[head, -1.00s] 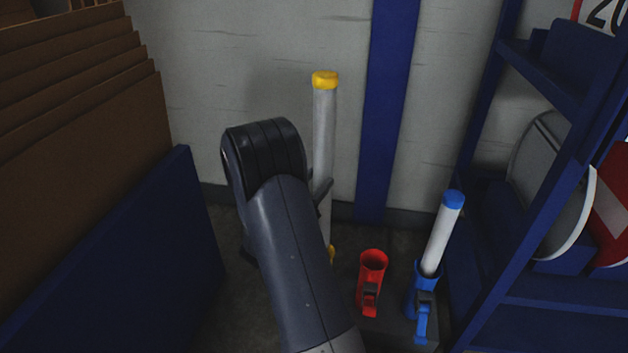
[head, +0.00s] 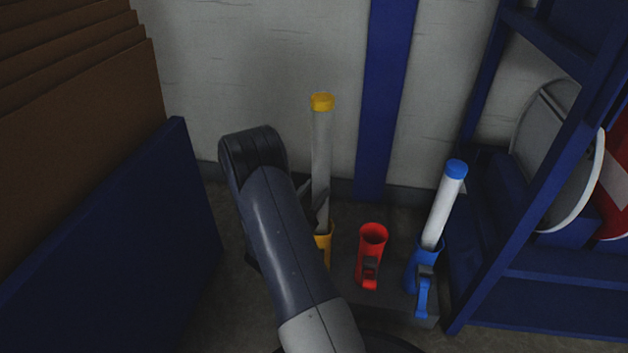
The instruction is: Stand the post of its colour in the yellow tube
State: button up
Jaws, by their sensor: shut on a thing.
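A white post with a yellow cap (head: 321,103) stands upright left of the blue wall stripe. Its lower end meets the rim of the yellow tube (head: 324,243) and appears to be inside it; how deep I cannot tell. My gripper (head: 316,200) is shut on the post at its lower half. My arm covers the left side of the yellow tube and part of the gripper.
An empty red tube (head: 372,238) stands right of the yellow one. Beyond it, a blue tube (head: 427,252) holds a blue-capped post (head: 447,200), leaning slightly. A blue rack (head: 540,290) with round signs stands at right. Brown boards (head: 80,130) and a blue panel (head: 130,240) stand at left.

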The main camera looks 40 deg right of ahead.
notch_tip(320, 180, down, 12)
dwell(0.6)
jog(key=shift+f, duration=0.9)
dwell(0.3)
jog(key=shift+s+f, duration=0.1)
jog(key=shift+f, duration=0.45)
jog(key=o, duration=1.4)
jog(key=shift+o, duration=0.2)
jog(key=shift+s+f, duration=0.1)
jog(key=shift+a, duration=0.1)
jog(key=p+v, duration=0.2)
jog(key=v, duration=0.8)
jog(key=shift+a+r+p, duration=0.3)
jog(key=shift+a, duration=0.1)
